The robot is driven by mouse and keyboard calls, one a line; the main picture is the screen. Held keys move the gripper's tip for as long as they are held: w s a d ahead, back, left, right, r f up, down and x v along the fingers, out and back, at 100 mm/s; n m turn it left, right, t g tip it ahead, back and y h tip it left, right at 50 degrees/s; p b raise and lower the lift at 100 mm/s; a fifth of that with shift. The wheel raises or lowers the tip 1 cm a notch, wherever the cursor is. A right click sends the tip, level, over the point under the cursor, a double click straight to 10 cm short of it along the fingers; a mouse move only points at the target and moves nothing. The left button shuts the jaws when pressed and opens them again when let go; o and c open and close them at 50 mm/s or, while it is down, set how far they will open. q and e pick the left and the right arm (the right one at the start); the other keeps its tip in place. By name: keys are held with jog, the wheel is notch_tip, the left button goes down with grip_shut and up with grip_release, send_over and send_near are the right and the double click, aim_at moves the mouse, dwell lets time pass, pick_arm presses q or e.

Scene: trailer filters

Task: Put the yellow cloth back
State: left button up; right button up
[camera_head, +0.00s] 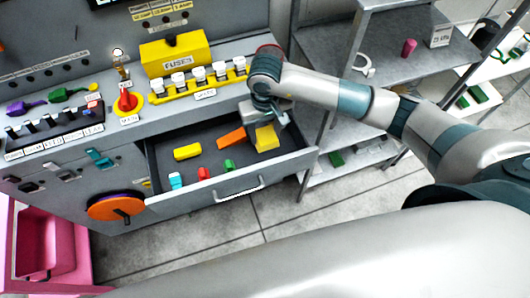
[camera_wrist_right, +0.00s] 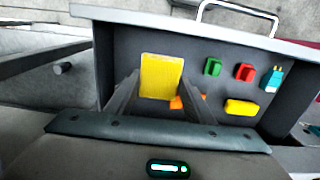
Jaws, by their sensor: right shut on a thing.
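The yellow cloth (camera_head: 265,138) is a flat yellow piece at the right end of the open drawer (camera_head: 305,160). My right gripper (camera_head: 268,118) reaches down over that end of the drawer. In the right wrist view, the yellow cloth (camera_wrist_right: 161,76) sits between the two dark fingers of my right gripper (camera_wrist_right: 160,95), which is shut on it. I cannot tell whether the cloth touches the drawer floor. My left gripper is not in view.
The drawer also holds an orange block (camera_head: 231,138), a yellow block (camera_head: 187,152), and small green, red and teal pieces. A yellow fuse box (camera_head: 176,54) stands on the panel above. Metal shelves (camera_head: 400,45) stand at the right; a pink bin (camera_head: 45,245) is at lower left.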

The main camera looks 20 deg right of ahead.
aim_at(265, 142)
notch_tip(265, 142, down, 5)
jog(key=shift+s+f+p, duration=0.1)
jog(key=shift+p, duration=0.95)
jog(key=shift+f, duration=0.25)
notch_tip(265, 142, down, 4)
jog(key=shift+r+p, duration=0.25)
jog(key=shift+p, duration=0.45)
jog(key=shift+f, duration=0.35)
